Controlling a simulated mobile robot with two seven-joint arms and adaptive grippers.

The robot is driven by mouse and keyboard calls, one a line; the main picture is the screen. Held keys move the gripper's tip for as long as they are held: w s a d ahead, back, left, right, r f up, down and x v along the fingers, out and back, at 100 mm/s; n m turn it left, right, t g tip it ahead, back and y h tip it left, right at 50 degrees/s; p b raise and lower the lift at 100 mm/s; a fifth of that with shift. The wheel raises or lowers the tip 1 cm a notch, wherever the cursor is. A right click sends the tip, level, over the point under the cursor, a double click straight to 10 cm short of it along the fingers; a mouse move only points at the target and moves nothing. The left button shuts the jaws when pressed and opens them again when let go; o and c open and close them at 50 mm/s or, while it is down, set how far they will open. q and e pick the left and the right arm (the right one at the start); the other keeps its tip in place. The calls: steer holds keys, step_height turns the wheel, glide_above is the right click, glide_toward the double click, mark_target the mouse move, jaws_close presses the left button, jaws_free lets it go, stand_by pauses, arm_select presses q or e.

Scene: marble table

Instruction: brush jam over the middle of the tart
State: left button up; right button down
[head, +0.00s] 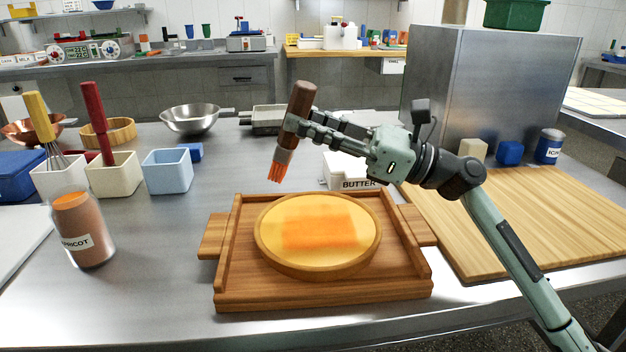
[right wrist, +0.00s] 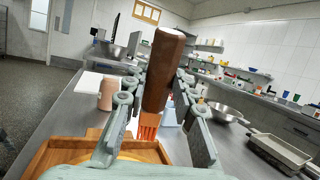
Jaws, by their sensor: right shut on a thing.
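The tart (head: 318,234) sits on a wooden tray (head: 324,290) with side handles at the front middle of the table. An orange jam patch covers the middle of its yellow top. My right gripper (head: 296,120) is shut on the brown handle of a brush (head: 302,98). The brush is slightly tilted, its orange bristles pointing down, above and behind the tart's back left rim, apart from it. The brush also shows between the fingers in the right wrist view (right wrist: 163,75). A jar labelled apricot (head: 84,232) stands at the left. My left gripper is not in view.
A white butter box (head: 350,172) stands behind the tray. A wooden board (head: 540,220) lies at the right, before a large metal box (head: 490,90). White tubs (head: 113,175) and a blue tub (head: 167,172) stand at the left. The table between jar and tray is clear.

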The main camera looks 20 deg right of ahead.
mark_target(289, 109)
steer(key=c, duration=1.8)
jaws_free()
jaws_close()
steer(key=shift+a+r, duration=0.15)
steer(key=w+a+g+h+p, duration=0.1)
steer(key=a+r+g+h+p, duration=0.1)
steer(key=shift+w+a+r+h, duration=0.1)
steer(key=shift+w+r+h, duration=0.15)
steer(key=shift+w+h, duration=0.15)
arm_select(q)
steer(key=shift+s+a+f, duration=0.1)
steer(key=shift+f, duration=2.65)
arm_select(e)
steer(key=shift+w+f+m+h, duration=0.15)
steer(key=shift+m+h, duration=0.15)
steer(key=shift+m, duration=0.1)
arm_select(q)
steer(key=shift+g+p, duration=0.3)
